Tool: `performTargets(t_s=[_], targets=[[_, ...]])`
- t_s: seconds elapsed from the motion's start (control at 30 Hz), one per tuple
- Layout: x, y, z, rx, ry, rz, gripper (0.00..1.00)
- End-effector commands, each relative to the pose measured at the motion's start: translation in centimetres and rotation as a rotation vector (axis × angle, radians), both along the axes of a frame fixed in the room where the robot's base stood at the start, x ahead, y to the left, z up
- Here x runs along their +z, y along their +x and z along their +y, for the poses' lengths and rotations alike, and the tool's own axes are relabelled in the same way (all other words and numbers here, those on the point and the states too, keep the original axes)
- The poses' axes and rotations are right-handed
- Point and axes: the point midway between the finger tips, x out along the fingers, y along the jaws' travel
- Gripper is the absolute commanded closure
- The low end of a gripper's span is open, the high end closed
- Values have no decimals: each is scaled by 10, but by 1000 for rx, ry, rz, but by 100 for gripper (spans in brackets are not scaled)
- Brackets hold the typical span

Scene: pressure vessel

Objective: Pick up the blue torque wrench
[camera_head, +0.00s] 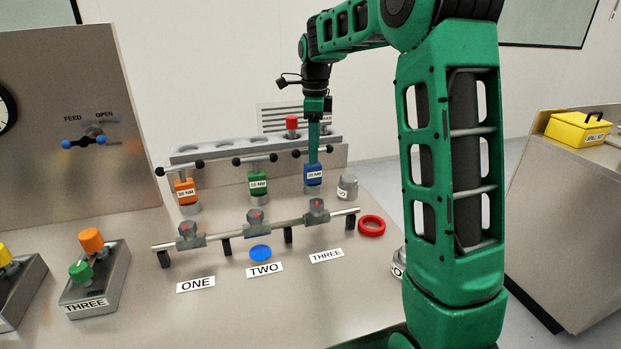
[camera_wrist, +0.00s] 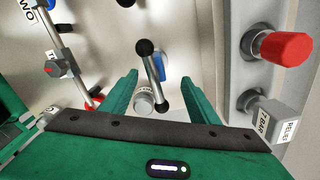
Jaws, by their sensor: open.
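The blue torque wrench (camera_head: 313,175) stands upright in the row of three wrenches, at the right end, with a white label on its body. Its T-bar with black ball ends crosses its top. In the wrist view the T-bar (camera_wrist: 154,76) runs between my two green fingers, with the blue body (camera_wrist: 160,65) partly hidden beneath it. My gripper (camera_head: 314,142) points down directly over the wrench and is open; it also shows in the wrist view (camera_wrist: 161,84). I cannot tell whether the fingers touch the wrench.
A green wrench (camera_head: 258,184) and an orange wrench (camera_head: 186,190) stand to the left. A pipe with several valves (camera_head: 256,217) runs in front. A red knob (camera_wrist: 283,48) and a relief block (camera_wrist: 277,122) are right of my fingers. A red ring (camera_head: 371,226) lies on the bench.

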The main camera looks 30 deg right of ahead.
Motion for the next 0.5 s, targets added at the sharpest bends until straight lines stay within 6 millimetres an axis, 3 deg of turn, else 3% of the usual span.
performTargets(t_s=[0.27,0.5], targets=[[-21,0,5,7,1,1,45],[-53,-6,10,8,0,2,45]])
